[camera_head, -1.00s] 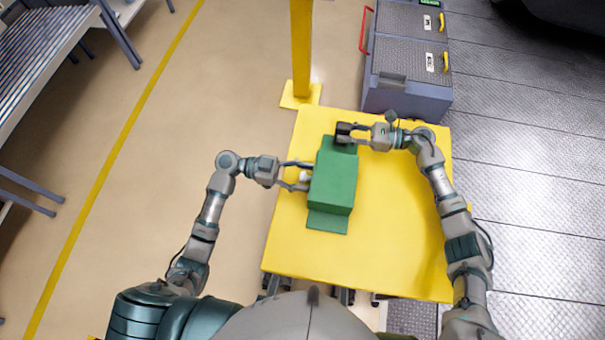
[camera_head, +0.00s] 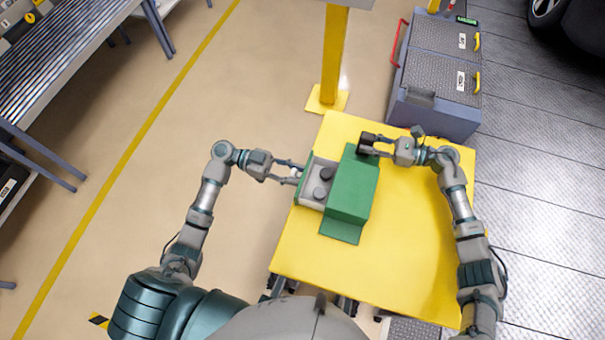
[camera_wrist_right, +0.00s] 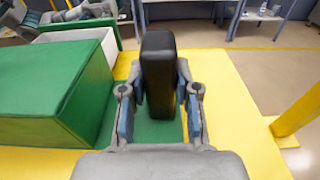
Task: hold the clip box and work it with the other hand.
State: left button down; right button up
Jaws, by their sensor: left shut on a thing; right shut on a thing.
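The clip box is a green housing (camera_head: 354,190) on the yellow table, with flat green flanges at its near and far ends. A light grey drawer (camera_head: 318,170) sticks out of its left side, with dark round pieces (camera_head: 322,182) inside. My left gripper (camera_head: 292,171) is shut at the drawer's outer face on a small pale knob, mostly hidden by the fingers. My right gripper (camera_head: 380,146) is shut on an upright black post (camera_head: 366,143) at the box's far end. In the right wrist view the black post (camera_wrist_right: 158,70) stands between both fingers, above the green flange (camera_wrist_right: 150,132).
The yellow table (camera_head: 420,240) is bare to the right of and in front of the box. A yellow column (camera_head: 334,60) stands behind it. A grey cabinet (camera_head: 435,80) stands beyond the table's far right. A slatted bench (camera_head: 60,45) is far left.

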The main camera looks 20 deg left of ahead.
pick_arm(q)
jog(key=c, duration=0.8)
grip_release()
jog(key=shift+o, duration=0.2)
jog(key=a, duration=1.2)
jog(key=shift+f, duration=0.1)
pick_arm(e)
jog(key=o, duration=1.1)
